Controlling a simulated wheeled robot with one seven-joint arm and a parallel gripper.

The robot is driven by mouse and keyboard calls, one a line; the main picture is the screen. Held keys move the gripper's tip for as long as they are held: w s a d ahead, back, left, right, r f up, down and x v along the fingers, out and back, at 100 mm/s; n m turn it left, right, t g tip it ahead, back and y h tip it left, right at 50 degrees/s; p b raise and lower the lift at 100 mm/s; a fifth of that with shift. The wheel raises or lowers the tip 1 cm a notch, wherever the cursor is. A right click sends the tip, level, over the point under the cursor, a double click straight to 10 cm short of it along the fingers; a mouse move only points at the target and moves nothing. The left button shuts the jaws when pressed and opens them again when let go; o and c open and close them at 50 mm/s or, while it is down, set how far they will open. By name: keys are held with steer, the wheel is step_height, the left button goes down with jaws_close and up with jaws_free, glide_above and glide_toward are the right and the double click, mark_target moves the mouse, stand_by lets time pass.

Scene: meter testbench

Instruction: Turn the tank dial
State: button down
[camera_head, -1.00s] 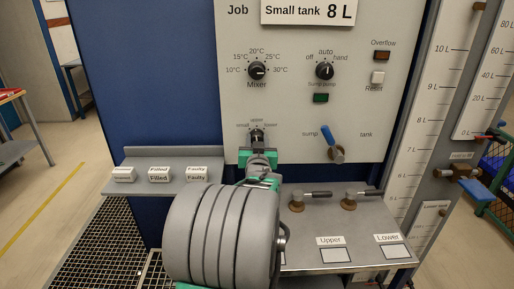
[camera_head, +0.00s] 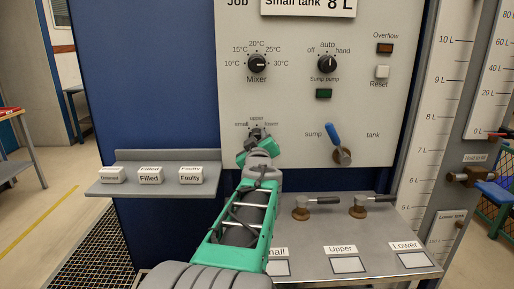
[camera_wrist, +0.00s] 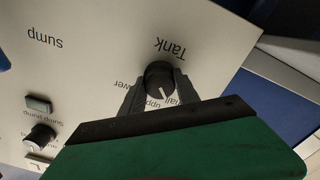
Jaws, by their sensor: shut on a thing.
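The tank dial (camera_wrist: 158,72) is a black round knob on the pale panel (camera_head: 290,105). In the wrist view it sits upside down below the word "Tank", with its white mark toward the partly covered "upper" and "small" labels. In the head view the dial (camera_head: 256,132) is largely behind my gripper (camera_head: 254,142). In the wrist view my gripper (camera_wrist: 158,88) has one dark finger on each side of the knob and is shut on it. The exact pointer setting is hard to read.
The Mixer dial (camera_head: 257,63) and sump pump dial (camera_head: 327,62) are higher on the panel. A blue-handled sump/tank lever (camera_head: 333,134) is to the right. A shelf (camera_head: 130,187) holds labelled blocks at left. Valves (camera_head: 302,208) stand on the worktop below.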

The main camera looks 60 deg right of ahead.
stand_by(0.4)
steer(key=c, duration=0.9)
jaws_free()
steer(key=shift+a, duration=0.1)
steer(key=v, duration=0.7)
steer(key=shift+s+a+b, duration=0.2)
steer(key=shift+a+b, duration=0.1)
steer(key=shift+b, duration=0.1)
